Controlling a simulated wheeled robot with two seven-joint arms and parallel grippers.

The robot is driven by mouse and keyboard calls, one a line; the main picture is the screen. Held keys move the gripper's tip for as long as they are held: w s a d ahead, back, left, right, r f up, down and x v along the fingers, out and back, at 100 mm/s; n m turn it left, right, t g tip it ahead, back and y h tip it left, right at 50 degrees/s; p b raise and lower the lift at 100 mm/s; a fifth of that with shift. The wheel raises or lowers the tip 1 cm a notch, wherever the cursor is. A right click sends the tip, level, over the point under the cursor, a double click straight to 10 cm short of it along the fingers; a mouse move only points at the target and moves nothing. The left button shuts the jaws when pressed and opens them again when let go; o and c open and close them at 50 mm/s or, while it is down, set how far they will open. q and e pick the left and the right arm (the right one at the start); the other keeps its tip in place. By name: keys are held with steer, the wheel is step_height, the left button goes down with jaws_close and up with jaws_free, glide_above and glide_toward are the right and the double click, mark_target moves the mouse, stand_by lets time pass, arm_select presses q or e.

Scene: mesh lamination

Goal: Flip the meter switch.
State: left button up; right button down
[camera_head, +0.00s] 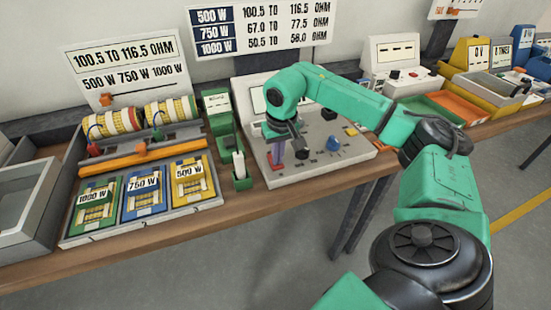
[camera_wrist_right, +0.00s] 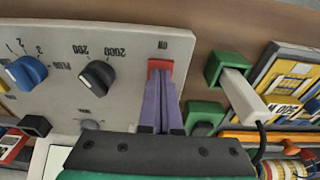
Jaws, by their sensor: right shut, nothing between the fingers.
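The meter (camera_head: 310,175) is a pale grey box with a sloped panel on the bench. It also fills the left of the right wrist view (camera_wrist_right: 120,45). Its red switch (camera_wrist_right: 160,66) sits near the panel's edge, beside a small ON label. My right gripper (camera_wrist_right: 160,78) has its two purple fingers together, with nothing between them. The fingertips overlap the red switch in the wrist view and seem to be at or touching it. In the head view the right gripper (camera_head: 277,163) points down at the panel's front left corner. The switch's tilt is partly hidden. My left gripper is not in view.
A blue knob (camera_wrist_right: 26,72) and a black knob (camera_wrist_right: 98,74) stand on the panel. A green holder (camera_head: 243,181) with a white-handled probe stands close left of the meter. A tray (camera_head: 150,228) with wattage-marked compartments lies farther left. The floor in front is clear.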

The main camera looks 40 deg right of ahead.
step_height(320, 180, up, 7)
steer(key=p, duration=0.6)
stand_by(0.3)
